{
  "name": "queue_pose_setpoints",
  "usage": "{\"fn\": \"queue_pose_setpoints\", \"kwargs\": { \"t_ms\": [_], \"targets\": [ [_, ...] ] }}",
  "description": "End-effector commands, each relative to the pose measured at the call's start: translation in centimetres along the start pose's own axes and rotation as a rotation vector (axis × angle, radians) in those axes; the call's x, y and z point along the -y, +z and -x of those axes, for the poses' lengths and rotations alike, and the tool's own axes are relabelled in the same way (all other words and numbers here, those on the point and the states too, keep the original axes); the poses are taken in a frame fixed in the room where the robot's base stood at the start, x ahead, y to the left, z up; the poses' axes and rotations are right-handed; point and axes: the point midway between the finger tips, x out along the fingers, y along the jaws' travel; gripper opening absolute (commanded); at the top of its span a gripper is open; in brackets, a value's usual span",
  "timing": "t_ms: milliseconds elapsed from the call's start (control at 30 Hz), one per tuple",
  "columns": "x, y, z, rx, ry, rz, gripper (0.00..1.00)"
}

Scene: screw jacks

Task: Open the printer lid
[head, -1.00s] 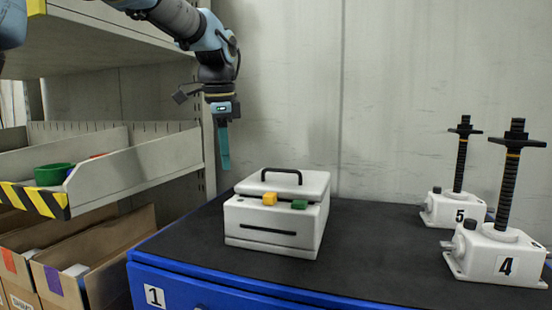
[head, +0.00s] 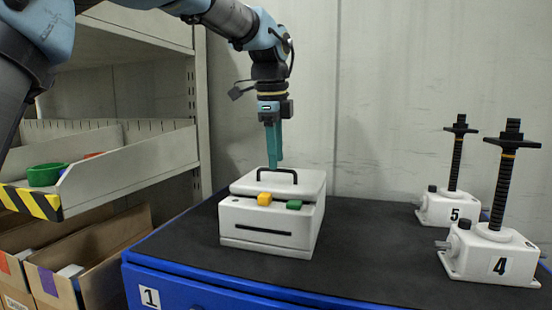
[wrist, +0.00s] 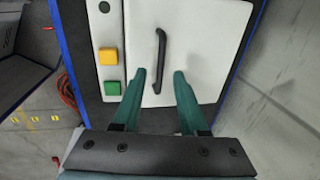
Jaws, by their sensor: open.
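The white printer (head: 268,240) stands on the black top of a blue cabinet, with its lid (head: 300,183) down. A black bar handle (head: 277,172) sits on the lid; in the wrist view the handle (wrist: 159,60) lies between and beyond my fingertips. A yellow button (head: 264,199) and a green button (head: 294,204) are on the printer's front part. My gripper (head: 274,165) points down, with its teal fingers just above or behind the handle; I cannot tell if they touch it. In the wrist view my gripper (wrist: 159,78) is open and nothing is between the fingers near their base.
Two screw jacks, marked 5 (head: 449,208) and 4 (head: 492,253), stand at the right of the cabinet top (head: 370,245). A shelf with a grey bin (head: 130,172) and cardboard boxes is at the left. A wall is close behind.

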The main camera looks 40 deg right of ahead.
Motion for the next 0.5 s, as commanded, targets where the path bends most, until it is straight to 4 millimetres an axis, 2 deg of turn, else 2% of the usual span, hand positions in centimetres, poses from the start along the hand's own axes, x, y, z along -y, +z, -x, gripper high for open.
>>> {"fn": "queue_pose_setpoints", "kwargs": {
  "t_ms": [200, 467, 500],
  "targets": [
    [0.0, 0.0, -1.4, 0.000, 0.000, 0.000, 0.42],
    [0.0, 0.0, -1.6, 0.000, 0.000, 0.001, 0.42],
    [0.0, 0.0, -1.6, 0.000, 0.000, 0.001, 0.39]
  ]
}}
